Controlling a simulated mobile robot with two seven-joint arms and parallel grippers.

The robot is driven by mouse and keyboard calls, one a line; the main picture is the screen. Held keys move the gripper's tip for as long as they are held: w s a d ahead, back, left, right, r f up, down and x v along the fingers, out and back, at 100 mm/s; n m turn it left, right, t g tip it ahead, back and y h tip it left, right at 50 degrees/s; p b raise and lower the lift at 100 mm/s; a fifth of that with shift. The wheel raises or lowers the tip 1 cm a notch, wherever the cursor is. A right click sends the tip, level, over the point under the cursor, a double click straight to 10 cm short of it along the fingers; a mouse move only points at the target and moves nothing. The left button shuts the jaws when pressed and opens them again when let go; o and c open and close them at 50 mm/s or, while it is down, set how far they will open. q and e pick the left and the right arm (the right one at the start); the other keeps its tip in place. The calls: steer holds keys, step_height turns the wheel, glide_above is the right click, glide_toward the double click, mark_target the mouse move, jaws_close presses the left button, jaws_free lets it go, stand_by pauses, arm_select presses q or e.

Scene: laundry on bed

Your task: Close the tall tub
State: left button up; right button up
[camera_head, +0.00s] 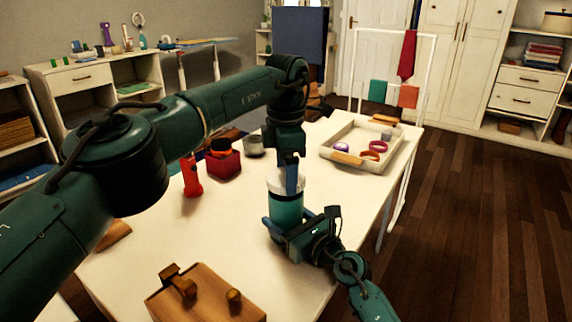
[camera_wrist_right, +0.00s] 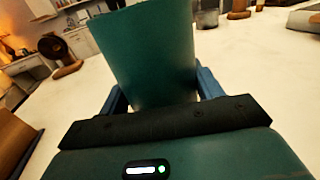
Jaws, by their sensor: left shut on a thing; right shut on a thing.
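The tall tub (camera_head: 285,212) is a teal cylinder standing upright on the white table. Its pale lid (camera_head: 275,184) is at the top, with a dark band just under it; I cannot tell whether the lid is fully seated. My left gripper (camera_head: 291,182) comes down from above and is shut on the lid, its blue fingers partly covering it. My right gripper (camera_head: 288,222) is shut around the lower part of the tub from the front. In the right wrist view the teal tub wall (camera_wrist_right: 150,55) fills the space between the blue fingers (camera_wrist_right: 162,92).
A wooden box (camera_head: 215,298) lies at the table's front. A red flashlight (camera_head: 191,178) and a red container (camera_head: 224,165) stand to the left, a grey cup (camera_head: 253,146) behind. A tray (camera_head: 386,163) with rings is at the back right. The table right of the tub is clear.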

arm_select(q)
steer(key=shift+f, duration=0.75)
stand_by(0.4)
arm_select(e)
steer(key=c, duration=0.5)
arm_select(q)
steer(key=m, duration=0.9)
steer(key=shift+m, duration=0.4)
steer(key=m, duration=1.3)
steer(key=shift+m, duration=0.4)
arm_select(e)
steer(key=shift+f, duration=0.1)
